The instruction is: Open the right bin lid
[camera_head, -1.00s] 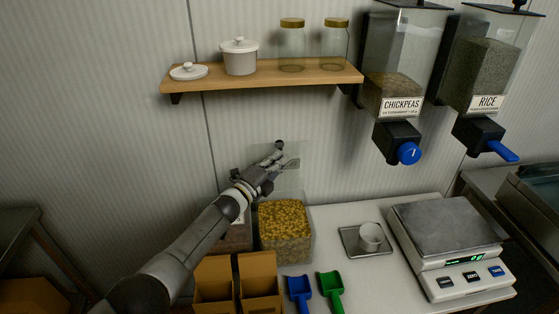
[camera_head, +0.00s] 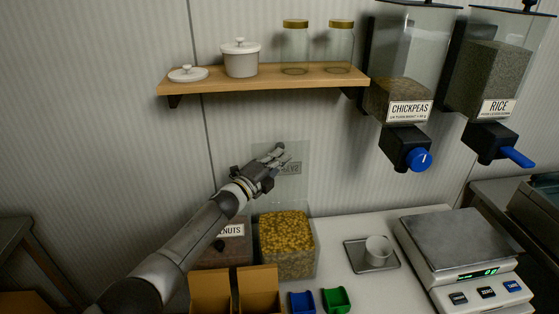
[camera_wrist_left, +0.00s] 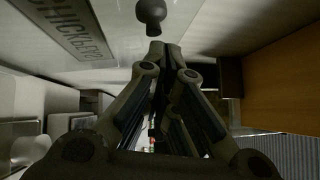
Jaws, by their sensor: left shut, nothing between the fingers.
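The right bin (camera_head: 290,262) is a clear box of yellow chickpea-like pieces on the counter, with its top uncovered. Its clear lid (camera_head: 296,153) stands raised, roughly upright, behind the bin, near the wall. The lid's label (camera_head: 290,169) is partly covered by my fingers. In the left wrist view the lid's dark knob (camera_wrist_left: 151,12) and a label starting "CHICK" (camera_wrist_left: 62,28) show. My left gripper (camera_head: 279,157) is shut and empty, in front of the lid above the bin's back left; contact cannot be told. My right gripper is out of view.
The left bin (camera_head: 232,249), labelled "NUTS", is partly behind my left arm. Cardboard boxes (camera_head: 258,288) and blue (camera_head: 302,302) and green (camera_head: 336,300) scoops stand in front. A shelf (camera_head: 260,80) hangs above. A cup (camera_head: 378,250) and scale (camera_head: 460,240) are right.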

